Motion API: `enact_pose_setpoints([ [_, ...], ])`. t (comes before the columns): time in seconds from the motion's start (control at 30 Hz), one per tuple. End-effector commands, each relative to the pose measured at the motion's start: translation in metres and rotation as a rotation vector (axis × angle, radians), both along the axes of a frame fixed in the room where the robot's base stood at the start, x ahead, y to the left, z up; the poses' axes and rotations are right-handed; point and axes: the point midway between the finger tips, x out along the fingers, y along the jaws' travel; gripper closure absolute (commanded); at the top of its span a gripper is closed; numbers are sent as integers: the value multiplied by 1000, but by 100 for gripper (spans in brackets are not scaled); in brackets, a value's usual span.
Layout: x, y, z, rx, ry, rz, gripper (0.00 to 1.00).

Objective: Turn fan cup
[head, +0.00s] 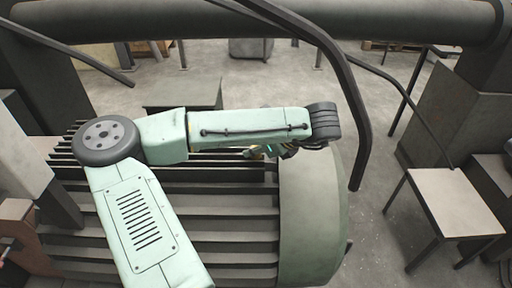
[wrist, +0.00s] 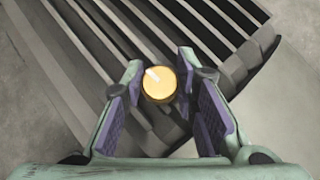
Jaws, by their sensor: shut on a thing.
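A round yellow cap (wrist: 158,87) with a white mark on its face shows in the wrist view. I take it to be the fan cup. My gripper (wrist: 160,66) has its two purple-padded fingers on either side of the cap and is shut on it. In the head view my gripper (head: 266,151) shows only in part below my arm, above the ribbed machine body, and the cap cannot be made out there.
The machine has long dark fins (head: 200,225) and a smooth rounded end cover (head: 314,220). A bent dark pipe (head: 345,95) hangs right of my arm. A thick horizontal pipe (head: 230,22) crosses the back. A small table (head: 455,200) stands right, with open floor before it.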

Motion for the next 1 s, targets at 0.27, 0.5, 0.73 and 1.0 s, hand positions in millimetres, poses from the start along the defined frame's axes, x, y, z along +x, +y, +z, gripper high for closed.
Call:
enact_pose_setpoints([
  [0.27, -2, 2, -4, 2, 11, -66, 100],
  [0.5, -1, 2, -3, 3, 10, -76, 100],
  [0.73, -1, 3, -3, 4, 10, -75, 73],
  [1.0, -1, 1, -2, 2, 6, -76, 55],
])
